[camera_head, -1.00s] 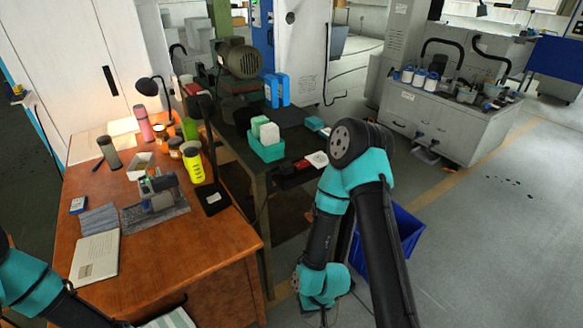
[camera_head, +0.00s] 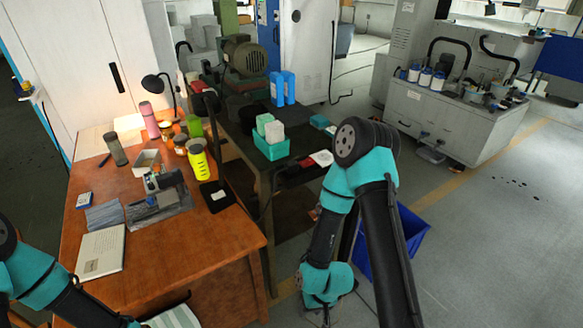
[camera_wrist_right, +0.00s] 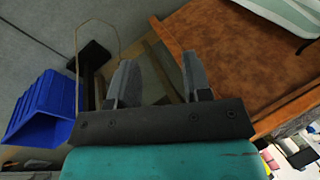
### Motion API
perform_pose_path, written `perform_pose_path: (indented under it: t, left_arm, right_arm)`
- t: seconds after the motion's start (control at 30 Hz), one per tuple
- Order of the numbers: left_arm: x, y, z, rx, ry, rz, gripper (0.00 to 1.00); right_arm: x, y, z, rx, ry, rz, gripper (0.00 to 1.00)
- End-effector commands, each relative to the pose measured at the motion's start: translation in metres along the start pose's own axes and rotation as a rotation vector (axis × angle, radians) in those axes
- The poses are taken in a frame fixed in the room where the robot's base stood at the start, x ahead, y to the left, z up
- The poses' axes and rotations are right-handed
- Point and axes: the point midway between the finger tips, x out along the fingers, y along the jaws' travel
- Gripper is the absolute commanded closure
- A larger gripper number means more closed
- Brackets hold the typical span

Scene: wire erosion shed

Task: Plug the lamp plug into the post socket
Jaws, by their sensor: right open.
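A black desk lamp (camera_head: 152,85) stands at the back of the wooden desk, its bent neck over the bottles. A flat black base plate (camera_head: 216,204) with a pale label lies at the desk's right edge. I cannot make out the lamp plug or the socket itself. My right gripper (camera_head: 323,312) hangs low, to the right of the desk, near the bottom of the head view. In the right wrist view my right gripper (camera_wrist_right: 162,85) is open, with nothing between its fingers, beside the desk's edge. My left arm enters at lower left; its gripper is outside the head view.
The wooden desk (camera_head: 185,250) holds a notebook (camera_head: 100,252), a yellow bottle (camera_head: 198,160), a pink bottle (camera_head: 149,120) and a small device on a grey mat. A dark workbench with a teal box (camera_head: 271,147) stands beside it. A blue bin (camera_head: 410,236) is behind my right arm.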

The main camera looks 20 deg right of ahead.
Motion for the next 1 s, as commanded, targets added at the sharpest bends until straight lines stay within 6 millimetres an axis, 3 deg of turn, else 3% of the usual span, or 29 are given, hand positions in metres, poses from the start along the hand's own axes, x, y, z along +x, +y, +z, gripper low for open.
perform_pose_path:
  t: [0.23,0.57,0.77,1.0]
  left_arm:
    - [0.000,0.000,0.000,0.000,0.000,0.000,0.57]
    - [0.000,0.000,0.000,0.000,0.000,0.000,0.57]
    - [0.000,0.000,0.000,0.000,0.000,0.000,0.57]
    - [0.000,0.000,0.000,0.000,0.000,0.000,0.57]
  right_arm:
    - [0.000,0.000,0.000,0.000,0.000,0.000,0.32]
    - [0.000,-0.001,-0.004,0.006,-0.006,-0.001,0.32]
    - [0.002,-0.009,-0.024,0.042,-0.046,-0.006,0.32]
    - [-0.004,-0.025,-0.069,0.126,-0.141,0.017,0.32]
